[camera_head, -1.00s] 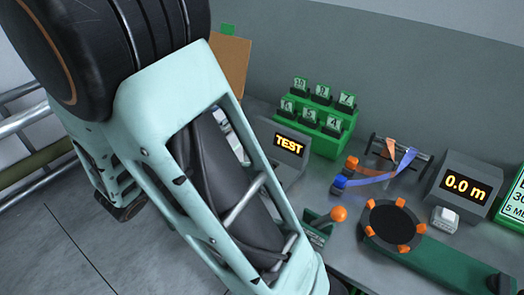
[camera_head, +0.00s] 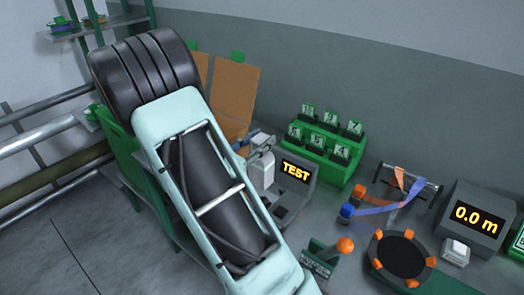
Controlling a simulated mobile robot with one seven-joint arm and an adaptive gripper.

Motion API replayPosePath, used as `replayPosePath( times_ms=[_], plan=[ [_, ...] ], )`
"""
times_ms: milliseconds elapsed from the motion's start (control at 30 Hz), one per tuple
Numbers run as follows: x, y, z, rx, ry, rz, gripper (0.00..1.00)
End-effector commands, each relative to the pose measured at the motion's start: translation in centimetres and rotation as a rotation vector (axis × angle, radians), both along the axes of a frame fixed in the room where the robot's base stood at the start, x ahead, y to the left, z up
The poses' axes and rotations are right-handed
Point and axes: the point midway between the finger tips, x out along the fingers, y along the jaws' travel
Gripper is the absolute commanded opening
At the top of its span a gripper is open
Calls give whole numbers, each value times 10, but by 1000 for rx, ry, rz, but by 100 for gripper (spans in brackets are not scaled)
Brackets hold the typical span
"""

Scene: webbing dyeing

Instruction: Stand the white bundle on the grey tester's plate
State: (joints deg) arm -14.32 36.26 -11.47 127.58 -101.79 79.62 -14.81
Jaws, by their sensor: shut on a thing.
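The grey tester (camera_head: 304,183) stands on the bench with "TEST" lit on its display. A pale grey-white upright part (camera_head: 262,170) shows at its left, beside my arm.
A green rack (camera_head: 325,150) of numbered tags stands behind. Right of the tester are an orange-knobbed lever (camera_head: 345,245), blue and orange webbing (camera_head: 385,207), a dark disc with orange clips (camera_head: 402,256) and a "0.0 m" display (camera_head: 476,217). Brown boards (camera_head: 232,90) stand behind my arm.

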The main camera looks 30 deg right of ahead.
Motion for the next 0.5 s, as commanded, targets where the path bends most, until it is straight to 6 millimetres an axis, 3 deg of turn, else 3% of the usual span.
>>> replayPosePath(
  times_ms=[333, 500],
  plan=[
    [6, -9, -36, -2, 3, 0, 0],
    [5, -9, -43, -1, -1, 0, 0]
  ],
)
